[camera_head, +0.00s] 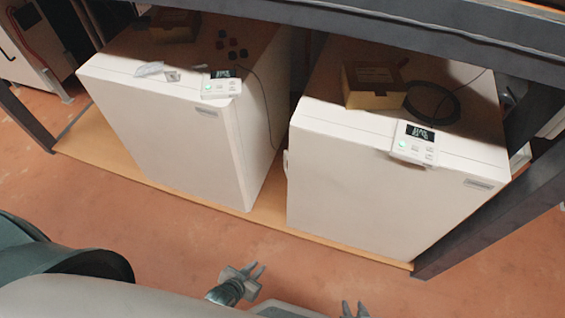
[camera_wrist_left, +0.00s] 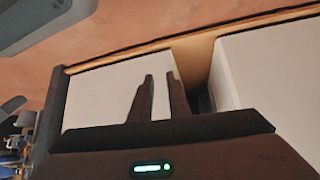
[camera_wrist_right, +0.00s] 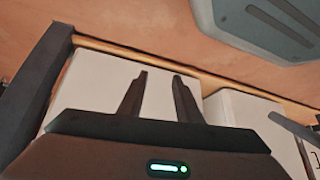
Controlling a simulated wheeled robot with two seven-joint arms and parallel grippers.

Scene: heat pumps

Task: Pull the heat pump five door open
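Two white heat pumps stand side by side, the left one (camera_head: 165,125) and the right one (camera_head: 350,185) in the head view. I cannot tell which is number five. Both front doors look closed. My left gripper (camera_head: 258,269) is open and empty, low in front of the gap between them. My right gripper (camera_head: 354,306) is open and empty at the bottom edge, in front of the right pump. Both are apart from the pumps. The right pump also shows behind the fingers in the left wrist view (camera_wrist_left: 105,90) and the right wrist view (camera_wrist_right: 100,82).
Control panels with displays sit on the front top edges of the left pump (camera_head: 220,86) and right pump (camera_head: 414,144). A cardboard box (camera_head: 375,88) and a black cable (camera_head: 432,102) lie on top. A dark rack post (camera_head: 490,225) stands at right. The reddish floor (camera_head: 190,235) in front is clear.

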